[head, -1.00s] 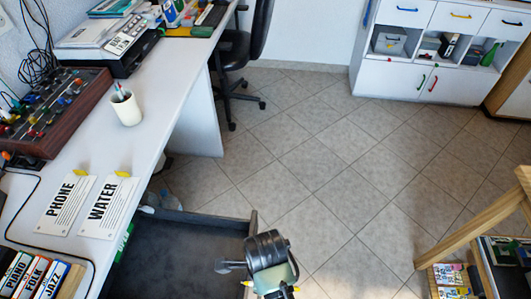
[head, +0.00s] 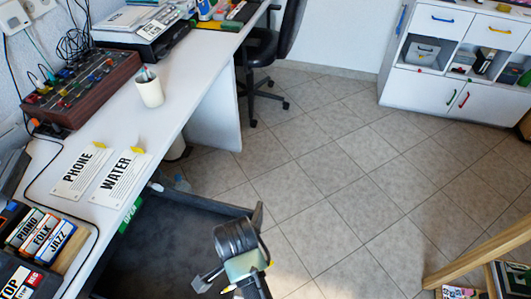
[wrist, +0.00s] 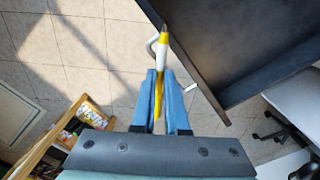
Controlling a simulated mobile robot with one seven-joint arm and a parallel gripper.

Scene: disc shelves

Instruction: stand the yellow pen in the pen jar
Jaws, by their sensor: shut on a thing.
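The yellow pen (wrist: 162,52), yellow with a white band and a grey tip, is in my gripper (wrist: 160,78) in the wrist view. The blue fingers are shut on it, and its tipped end sticks out beyond them. The pen jar (head: 151,92) is a white cup standing upright on the desk in the head view, with something pen-like in it. My gripper is low in the head view, beyond the desk's front edge and well apart from the jar; its fingers are hard to make out there.
The white desk (head: 118,138) carries a brown mixer box (head: 85,88), a printer (head: 145,32), PHONE (head: 82,172) and WATER (head: 121,176) sheets, and labelled discs (head: 40,234) at the near left. A dark open tray (head: 170,245) lies beside the desk. Tiled floor (head: 330,150) is free to the right.

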